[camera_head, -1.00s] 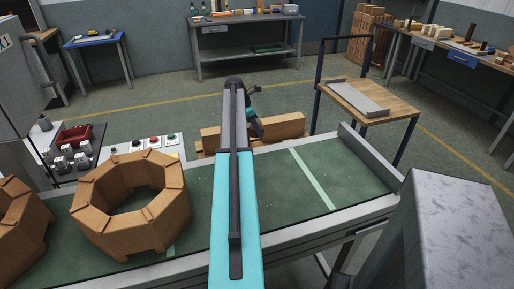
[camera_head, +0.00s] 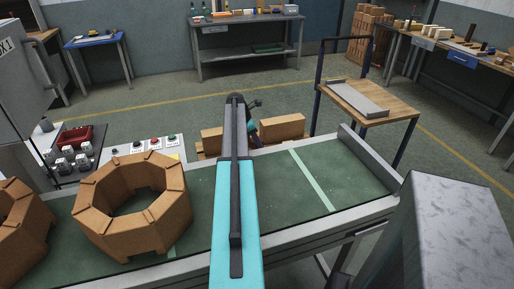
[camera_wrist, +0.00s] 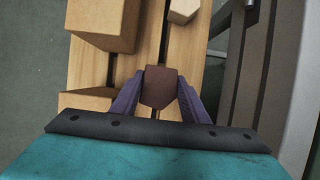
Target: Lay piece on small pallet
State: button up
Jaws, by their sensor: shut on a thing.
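My gripper (camera_wrist: 160,90) has purple fingers and is shut on a dark brown piece (camera_wrist: 161,86). In the wrist view the piece is over the pale wooden slats of the small pallet (camera_wrist: 140,60); I cannot tell whether it touches them. In the head view the pallet stands behind the conveyor and is mostly hidden by the conveyor edge and my arm. The held piece is not visible there.
Tan blocks lie on the pallet, left of the piece in the wrist view (camera_wrist: 103,22), and show in the head view (camera_head: 283,127). A small pale block (camera_wrist: 183,10) lies beyond the piece. The green conveyor (camera_head: 290,190) carries octagonal brown rings (camera_head: 135,205).

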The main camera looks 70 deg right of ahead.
jog(key=shift+f+p, duration=0.3)
jog(key=shift+f, duration=1.55)
jog(key=shift+f, duration=0.15)
jog(key=o, duration=0.8)
jog(key=b+v, duration=0.2)
jog(key=v, duration=1)
